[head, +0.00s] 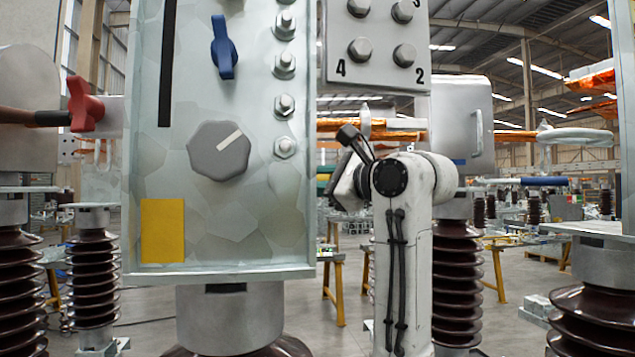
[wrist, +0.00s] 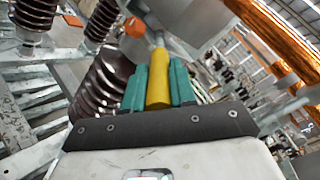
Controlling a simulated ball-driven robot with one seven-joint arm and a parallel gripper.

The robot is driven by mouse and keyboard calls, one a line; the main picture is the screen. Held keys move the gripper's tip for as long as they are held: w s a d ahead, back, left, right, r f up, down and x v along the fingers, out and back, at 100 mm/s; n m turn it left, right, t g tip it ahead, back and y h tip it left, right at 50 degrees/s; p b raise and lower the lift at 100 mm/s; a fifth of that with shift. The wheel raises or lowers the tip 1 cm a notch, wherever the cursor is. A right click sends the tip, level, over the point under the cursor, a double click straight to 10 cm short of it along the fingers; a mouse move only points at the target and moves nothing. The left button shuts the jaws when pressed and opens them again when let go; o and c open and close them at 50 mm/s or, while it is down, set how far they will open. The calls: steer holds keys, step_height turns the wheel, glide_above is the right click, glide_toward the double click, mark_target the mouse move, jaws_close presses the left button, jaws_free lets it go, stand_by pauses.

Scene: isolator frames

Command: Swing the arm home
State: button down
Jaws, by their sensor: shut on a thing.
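My arm (head: 403,250) stands right of the large metal panel in the head view, with its elbow bent and the part beyond it pointing away to the left. My gripper (wrist: 158,75) is not clear in the head view. In the wrist view its two green fingers are shut on a yellow handle (wrist: 159,85). A grey shaft (wrist: 154,40) runs on from the handle, and an orange end (wrist: 135,27) shows near it. I cannot tell whether the orange end belongs to the same piece.
The near panel (head: 270,235) carries a grey knob (head: 220,150), a blue lever (head: 223,47) and a yellow patch (head: 162,230). A red lever (head: 80,103) is at left. A numbered bolt plate (head: 375,50) hangs above my arm. Brown ribbed insulators (head: 456,270) stand close by.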

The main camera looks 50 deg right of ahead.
steer(key=shift+a, duration=0.1)
stand_by(0.3)
steer(key=a+m+h+p, duration=0.1)
steer(key=a+h, duration=0.1)
steer(key=a, duration=0.1)
steer(key=shift+w+h, duration=0.1)
steer(key=shift+h, duration=0.2)
steer(key=c, duration=0.9)
jaws_free()
steer(key=shift+p, duration=0.3)
